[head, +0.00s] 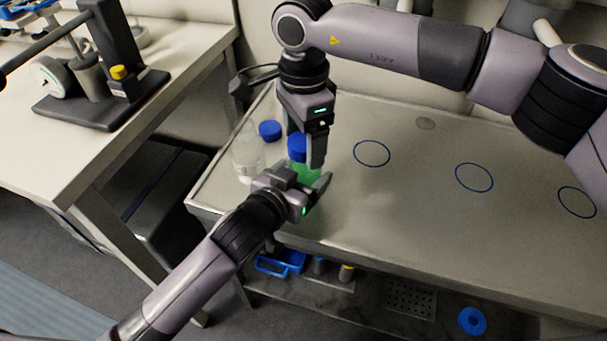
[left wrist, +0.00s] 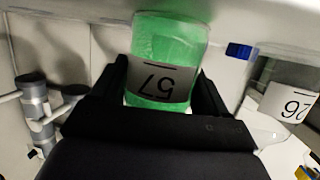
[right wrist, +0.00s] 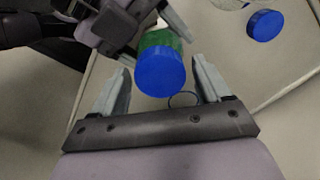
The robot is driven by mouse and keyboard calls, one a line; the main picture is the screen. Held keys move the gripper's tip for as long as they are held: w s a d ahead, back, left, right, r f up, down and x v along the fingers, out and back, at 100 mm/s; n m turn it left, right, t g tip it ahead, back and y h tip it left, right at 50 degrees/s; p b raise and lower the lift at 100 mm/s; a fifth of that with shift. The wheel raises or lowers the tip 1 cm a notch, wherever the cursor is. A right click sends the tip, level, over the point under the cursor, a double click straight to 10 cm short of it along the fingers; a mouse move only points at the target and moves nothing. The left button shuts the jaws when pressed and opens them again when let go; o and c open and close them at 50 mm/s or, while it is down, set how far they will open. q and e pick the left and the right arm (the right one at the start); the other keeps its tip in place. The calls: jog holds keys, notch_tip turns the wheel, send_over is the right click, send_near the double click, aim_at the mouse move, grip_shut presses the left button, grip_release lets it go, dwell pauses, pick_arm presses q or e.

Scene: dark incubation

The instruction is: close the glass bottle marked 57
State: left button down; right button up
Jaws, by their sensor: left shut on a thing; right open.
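The glass bottle marked 57 (left wrist: 165,52) holds green liquid, and its label shows in the left wrist view. My left gripper (head: 307,177) is shut on this bottle near the left end of the bench. A blue cap (right wrist: 161,72) is at the top of the bottle; it also shows in the head view (head: 297,146). I cannot tell whether it is screwed tight. My right gripper (right wrist: 160,88) points down from above, open, with its fingers on either side of the cap and apart from it. It partly hides the cap in the head view.
A clear bottle marked 26 (head: 246,158) stands to the left, close to my left gripper. Another blue cap (head: 270,130) lies behind it. Blue circles (head: 372,153) mark the free benchtop to the right. A side table (head: 190,62) with a dark stand is at left.

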jog(key=c, duration=1.1)
jog(key=shift+o, duration=0.2)
jog(key=m, duration=0.3)
jog(key=shift+m, duration=0.3)
jog(key=m, duration=0.4)
jog(key=shift+m, duration=0.3)
jog(key=m, duration=0.4)
jog(key=shift+m, duration=0.4)
jog(key=m, duration=0.4)
jog(key=shift+m, duration=0.4)
jog(key=o, duration=1.2)
jog(key=shift+o, duration=0.2)
jog(key=shift+s, duration=0.1)
